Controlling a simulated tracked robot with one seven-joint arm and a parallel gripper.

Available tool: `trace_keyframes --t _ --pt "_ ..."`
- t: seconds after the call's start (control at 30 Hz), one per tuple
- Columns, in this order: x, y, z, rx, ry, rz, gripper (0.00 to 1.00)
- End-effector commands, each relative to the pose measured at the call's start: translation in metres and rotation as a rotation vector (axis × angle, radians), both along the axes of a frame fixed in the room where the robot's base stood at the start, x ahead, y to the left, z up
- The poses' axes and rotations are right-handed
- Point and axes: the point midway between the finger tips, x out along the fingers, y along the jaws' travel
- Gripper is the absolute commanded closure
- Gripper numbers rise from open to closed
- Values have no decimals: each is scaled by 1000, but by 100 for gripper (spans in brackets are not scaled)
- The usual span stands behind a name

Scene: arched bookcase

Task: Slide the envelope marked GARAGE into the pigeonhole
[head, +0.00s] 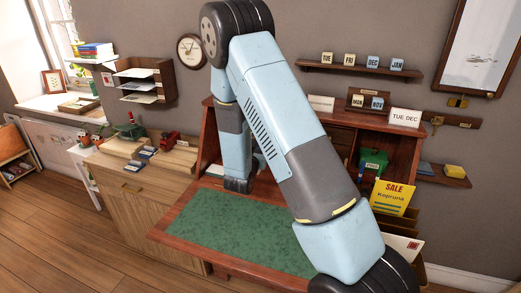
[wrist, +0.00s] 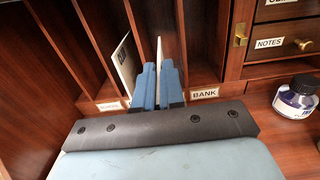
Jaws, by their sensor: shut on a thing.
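In the wrist view my gripper (wrist: 159,68) has its blue fingers shut on a thin white envelope (wrist: 159,52), seen edge-on and upright. Its marking cannot be read. The fingers point into the wooden pigeonholes (wrist: 192,30), at the opening left of the BANK label (wrist: 205,93). Another white envelope (wrist: 123,66) with dark print leans in the slot just left of the fingers. The label below that slot (wrist: 110,106) is hard to read. A label directly below the fingers, if any, is hidden by my gripper. In the head view my arm hides the gripper.
Upright dividers (wrist: 112,35) stand close on both sides of the fingers. An ink bottle (wrist: 297,97) stands at the right, below the NOTES drawer (wrist: 285,43). The green desk mat (head: 235,235) is clear. A yellow SALE sheet (head: 392,197) stands at the desk's right.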

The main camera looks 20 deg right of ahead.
Motion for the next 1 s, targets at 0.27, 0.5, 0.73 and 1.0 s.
trace_keyframes --t 0.27,0.5,0.73,1.0 --pt "5 -4 0 0 0 0 100" --pt "8 -7 0 1 1 -1 100" --pt "12 -10 0 -1 1 -2 100" --pt "17 -13 0 0 0 -1 100"
